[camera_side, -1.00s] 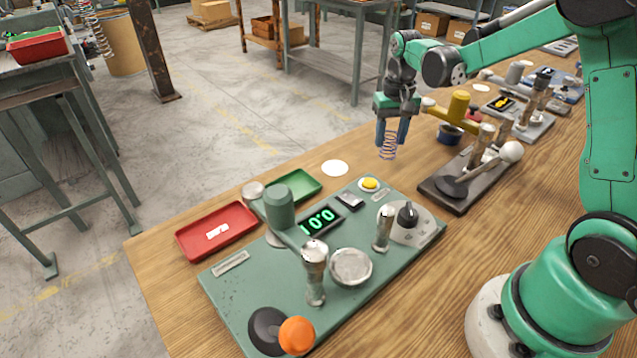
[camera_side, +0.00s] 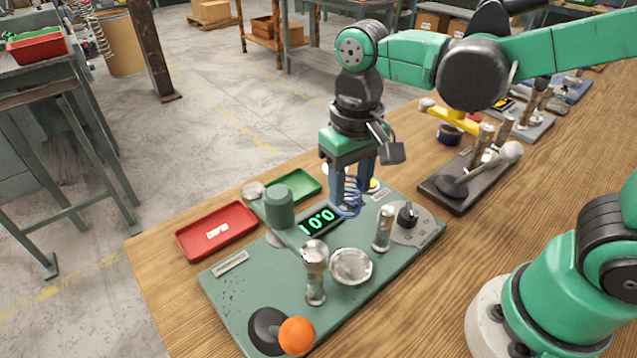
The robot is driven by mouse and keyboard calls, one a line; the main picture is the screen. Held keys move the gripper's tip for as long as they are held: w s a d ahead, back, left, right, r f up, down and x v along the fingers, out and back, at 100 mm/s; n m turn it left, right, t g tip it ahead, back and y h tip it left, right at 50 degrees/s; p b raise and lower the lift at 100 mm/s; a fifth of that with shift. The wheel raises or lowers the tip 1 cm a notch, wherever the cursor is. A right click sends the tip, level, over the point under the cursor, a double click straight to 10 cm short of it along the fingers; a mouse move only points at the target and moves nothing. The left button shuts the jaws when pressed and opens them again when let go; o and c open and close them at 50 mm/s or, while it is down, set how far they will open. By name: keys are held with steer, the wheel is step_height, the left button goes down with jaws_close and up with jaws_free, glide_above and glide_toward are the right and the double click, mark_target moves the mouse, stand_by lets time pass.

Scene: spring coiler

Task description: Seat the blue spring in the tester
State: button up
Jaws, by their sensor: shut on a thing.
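My gripper (camera_side: 351,193) is shut on the blue spring (camera_side: 350,197), which hangs between its two dark blue fingers. The spring is upright, partly hidden by the fingers, over the back of the green tester (camera_side: 245,287), near the lit green display (camera_side: 321,221). I cannot tell how high it is above the panel. The tester has a silver round cup (camera_side: 350,266) at its middle, two metal posts (camera_side: 315,272), a green cylindrical head (camera_side: 280,208) at the left, and a lever with an orange ball (camera_side: 297,336) at the front. The cup looks empty.
A red tray (camera_side: 190,243) with a white label and a green tray (camera_side: 301,181) lie behind the tester. A black knob (camera_side: 408,214) sits on its right part. A dark-based lever device (camera_side: 462,193) stands to the right. Bare wood (camera_side: 440,275) lies in front.

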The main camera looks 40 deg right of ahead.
steer(key=shift+n, duration=0.6)
steer(key=shift+s+a+f, duration=0.45)
steer(key=shift+s+f, duration=0.2)
steer(key=shift+f, duration=0.2)
steer(key=shift+s+a+f, duration=0.5)
steer(key=shift+s+f, duration=0.2)
steer(key=shift+f, duration=0.2)
steer(key=shift+s+a+f, duration=0.45)
steer(key=shift+s+f, duration=0.2)
steer(key=shift+f, duration=0.2)
steer(key=shift+f, duration=0.7)
steer(key=o, duration=1.3)
steer(key=shift+r, duration=4.45)
